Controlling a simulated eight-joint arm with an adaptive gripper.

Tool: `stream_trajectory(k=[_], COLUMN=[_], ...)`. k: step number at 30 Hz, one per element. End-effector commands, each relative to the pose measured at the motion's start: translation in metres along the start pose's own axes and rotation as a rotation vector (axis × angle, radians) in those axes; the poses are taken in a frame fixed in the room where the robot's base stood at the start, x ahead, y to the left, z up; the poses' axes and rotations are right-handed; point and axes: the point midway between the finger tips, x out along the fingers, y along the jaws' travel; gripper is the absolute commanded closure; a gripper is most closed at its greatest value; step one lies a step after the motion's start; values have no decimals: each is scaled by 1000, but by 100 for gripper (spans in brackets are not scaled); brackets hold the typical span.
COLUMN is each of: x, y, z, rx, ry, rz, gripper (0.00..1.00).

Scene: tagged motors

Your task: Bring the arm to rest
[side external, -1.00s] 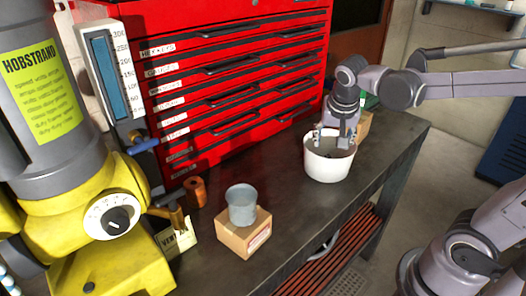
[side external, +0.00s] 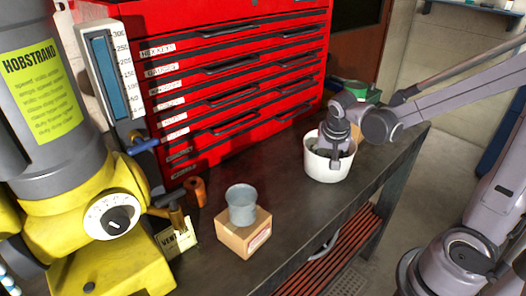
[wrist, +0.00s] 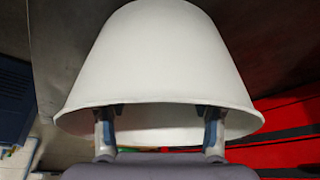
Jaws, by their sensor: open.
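My gripper (side external: 337,163) points down at the white tub (side external: 322,173), which stands upright on the dark bench near its right end. My gripper is open. In the side view one finger shows against the near side of the tub's mouth. In the wrist view the tub (wrist: 160,60) fills the middle, and my two spread fingers (wrist: 159,112) are at its rim. I cannot tell whether they touch it. The inside of the tub is mostly hidden by my wrist.
A cardboard box (side external: 240,236) with a grey cup (side external: 241,205) on it stands nearer on the bench (side external: 290,205). A red tool chest (side external: 230,70) lines the back. A copper-coloured part (side external: 196,191) and a yellow-based machine (side external: 110,265) are at left. Bare bench lies between box and tub.

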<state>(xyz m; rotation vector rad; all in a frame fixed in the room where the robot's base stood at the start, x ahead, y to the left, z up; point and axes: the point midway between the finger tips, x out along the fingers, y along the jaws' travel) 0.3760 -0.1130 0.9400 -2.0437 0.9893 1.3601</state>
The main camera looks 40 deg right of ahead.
Motion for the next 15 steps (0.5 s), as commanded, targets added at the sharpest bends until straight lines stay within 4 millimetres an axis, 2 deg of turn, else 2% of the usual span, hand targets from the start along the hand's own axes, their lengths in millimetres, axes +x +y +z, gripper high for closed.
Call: stream_trajectory(k=[10, 15], x=[0, -8], y=[0, 0], z=[0, -1], rx=[0, 0], ry=[0, 0], rz=[0, 0], gripper=[41, 41])
